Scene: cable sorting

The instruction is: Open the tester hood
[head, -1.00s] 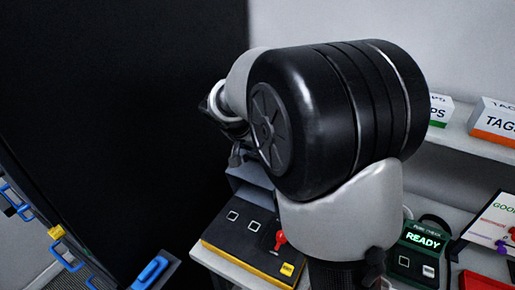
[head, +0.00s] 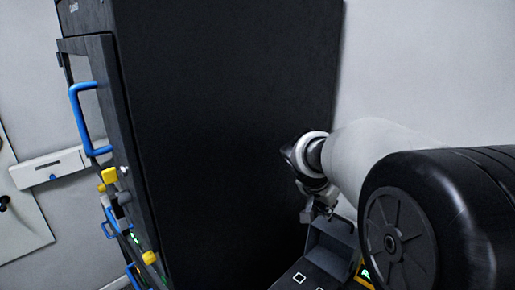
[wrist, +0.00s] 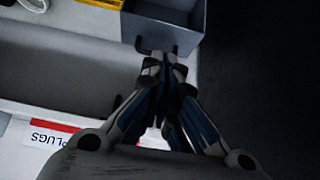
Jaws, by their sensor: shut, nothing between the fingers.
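A grey box-like part (head: 333,240) stands at the back of a dark panel with white squares (head: 312,274) in the head view; I cannot tell for sure that it is the tester hood. In the wrist view a grey-blue box (wrist: 160,32) with a dark inside and a thin dark handle (wrist: 143,48) lies just beyond my fingertips. My gripper (wrist: 165,62) is shut and empty, close beside that handle; whether it touches is unclear. In the head view my gripper (head: 318,208) hangs just above the grey part, partly blurred by shadow.
A tall black cabinet (head: 225,130) with blue handles (head: 85,118) and yellow knobs fills the left and middle, close to my wrist. A pale shelf edge with a red-striped PLUGS label (wrist: 50,135) is at the wrist view's lower left. A plain wall is behind.

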